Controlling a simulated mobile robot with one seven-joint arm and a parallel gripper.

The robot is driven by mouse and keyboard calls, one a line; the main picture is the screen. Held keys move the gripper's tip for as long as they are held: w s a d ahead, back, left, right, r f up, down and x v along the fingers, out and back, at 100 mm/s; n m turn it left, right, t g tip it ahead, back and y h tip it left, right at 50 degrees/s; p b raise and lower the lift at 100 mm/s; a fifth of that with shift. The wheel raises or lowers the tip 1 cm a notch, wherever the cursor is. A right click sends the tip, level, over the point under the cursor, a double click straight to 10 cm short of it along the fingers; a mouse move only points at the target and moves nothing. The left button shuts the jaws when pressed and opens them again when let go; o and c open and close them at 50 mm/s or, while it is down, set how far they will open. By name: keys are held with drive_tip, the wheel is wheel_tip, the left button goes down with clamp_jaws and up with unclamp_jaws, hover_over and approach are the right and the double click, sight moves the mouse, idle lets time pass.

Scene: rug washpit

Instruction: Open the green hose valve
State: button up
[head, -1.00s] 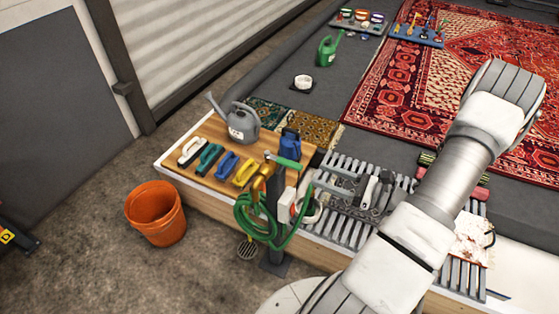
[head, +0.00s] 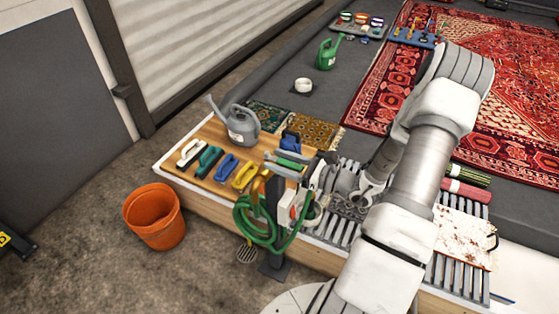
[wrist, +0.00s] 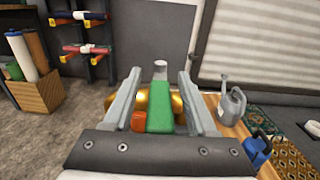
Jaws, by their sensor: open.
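The green hose valve handle (head: 289,163) sits on a brass tap at the top of a dark post (head: 275,235). In the wrist view the green handle (wrist: 160,112) lies between my two fingers, with brass (wrist: 176,104) showing on both sides. My gripper (head: 290,163) is open, its fingers on either side of the handle; I cannot tell if either finger touches it. The wrist view shows my gripper (wrist: 159,88) with a clear gap beside the handle. A coiled green hose (head: 255,225) hangs below the tap.
A grey watering can (head: 241,127) and several coloured brushes (head: 227,167) stand on the wooden board behind the valve. An orange bucket (head: 155,217) is on the floor to the left. A slatted grate (head: 462,265) with tools lies right of the post.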

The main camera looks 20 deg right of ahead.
clamp_jaws()
idle(1.3)
